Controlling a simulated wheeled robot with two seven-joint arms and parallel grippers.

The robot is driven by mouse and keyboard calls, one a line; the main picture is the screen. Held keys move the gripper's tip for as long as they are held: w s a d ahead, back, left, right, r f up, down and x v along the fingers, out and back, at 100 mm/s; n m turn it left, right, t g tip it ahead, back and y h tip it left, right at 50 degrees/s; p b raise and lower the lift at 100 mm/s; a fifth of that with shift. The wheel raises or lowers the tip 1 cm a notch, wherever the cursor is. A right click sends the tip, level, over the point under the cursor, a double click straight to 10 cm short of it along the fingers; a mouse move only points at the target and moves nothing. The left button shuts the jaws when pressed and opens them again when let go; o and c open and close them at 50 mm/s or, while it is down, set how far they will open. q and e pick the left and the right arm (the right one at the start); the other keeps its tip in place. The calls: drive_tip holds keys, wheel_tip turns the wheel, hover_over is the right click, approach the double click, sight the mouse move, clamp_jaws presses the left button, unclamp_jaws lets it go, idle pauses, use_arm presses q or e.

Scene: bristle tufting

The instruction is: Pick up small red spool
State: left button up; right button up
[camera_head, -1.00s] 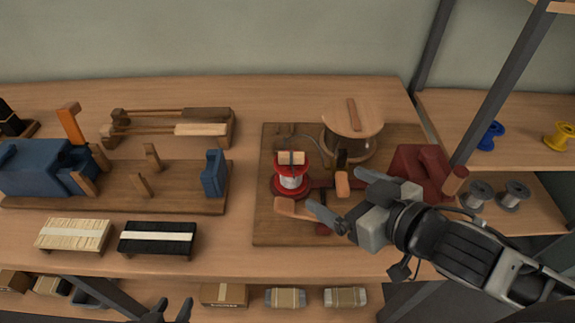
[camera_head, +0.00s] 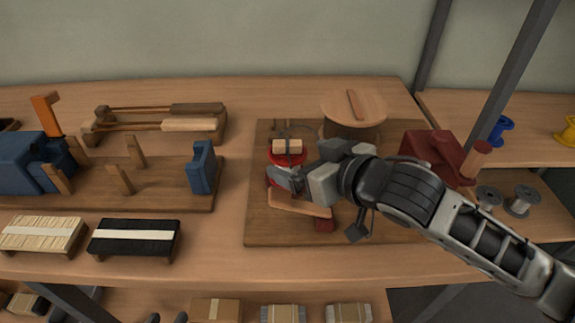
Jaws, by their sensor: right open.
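The small red spool (camera_head: 276,158) sits on the wooden board of the winding fixture, with a pale wooden block (camera_head: 287,146) at its top. My right gripper (camera_head: 291,174) is open in front of the spool and hides much of it. I cannot tell whether its fingers touch or straddle the spool.
A large wooden drum (camera_head: 354,107) and a dark red block (camera_head: 428,152) stand behind and right of my right gripper. A blue vise (camera_head: 25,163) is at left. Two bristle bundles (camera_head: 40,236) (camera_head: 134,240) lie in front. Blue, yellow and grey spools sit on right shelves.

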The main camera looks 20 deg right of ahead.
sight(292, 152)
drive_tip(key=x, duration=0.4)
drive_tip(key=shift+w+r, duration=0.1)
drive_tip(key=shift+w, duration=0.05)
drive_tip(key=shift+d, duration=0.1)
drive_tip(key=c, duration=1.1)
drive_tip(key=shift+r, duration=0.1)
